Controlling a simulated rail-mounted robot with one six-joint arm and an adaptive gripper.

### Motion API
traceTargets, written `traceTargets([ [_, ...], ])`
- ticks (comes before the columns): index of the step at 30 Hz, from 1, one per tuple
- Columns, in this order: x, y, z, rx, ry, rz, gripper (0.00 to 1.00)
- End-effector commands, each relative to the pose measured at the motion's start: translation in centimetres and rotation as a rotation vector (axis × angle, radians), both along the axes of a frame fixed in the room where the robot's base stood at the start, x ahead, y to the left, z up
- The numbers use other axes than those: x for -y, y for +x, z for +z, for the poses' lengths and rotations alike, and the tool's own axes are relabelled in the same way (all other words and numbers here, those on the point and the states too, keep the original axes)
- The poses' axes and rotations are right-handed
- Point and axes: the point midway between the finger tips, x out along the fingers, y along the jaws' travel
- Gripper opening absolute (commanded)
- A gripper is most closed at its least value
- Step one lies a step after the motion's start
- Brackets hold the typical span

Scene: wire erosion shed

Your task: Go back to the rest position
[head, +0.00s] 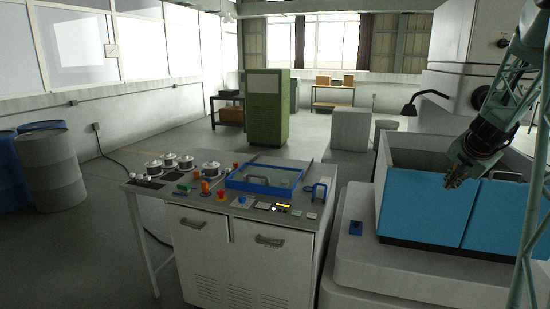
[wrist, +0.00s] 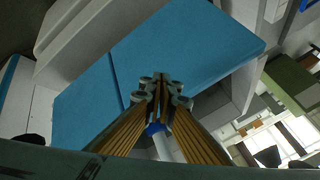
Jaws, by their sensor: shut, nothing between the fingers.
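My gripper (head: 455,180) hangs at the right in the head view, in front of the blue panels (head: 480,212) of the white machine. Its fingers point down and to the left. In the wrist view my gripper (wrist: 162,82) shows its orange-brown fingers drawn together at the tips. It is shut with nothing between the fingers. The blue panels (wrist: 185,50) fill the upper middle of the wrist view behind the fingertips. I cannot tell how far the gripper is from them.
Left of the machine stands a control cabinet (head: 265,265) with knobs, dials and a blue-framed tray (head: 264,179) on top. Grey and blue barrels (head: 52,168) stand at the far left. A green cabinet (head: 267,110) stands further back. Open floor lies behind the control cabinet.

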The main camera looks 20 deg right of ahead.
Motion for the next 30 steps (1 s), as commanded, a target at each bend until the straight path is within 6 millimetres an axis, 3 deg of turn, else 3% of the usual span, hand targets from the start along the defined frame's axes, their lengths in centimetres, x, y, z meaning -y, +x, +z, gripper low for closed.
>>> traceTargets([
  [6,-7.0,3.1,4.9,0.012,-0.031,0.098,0.00],
  [16,-17.5,5.9,11.3,0.028,-0.076,0.242,0.00],
  [24,-26.1,6.6,16.0,0.042,-0.113,0.354,0.00],
  [30,-32.3,6.0,18.8,0.046,-0.136,0.437,0.00],
])
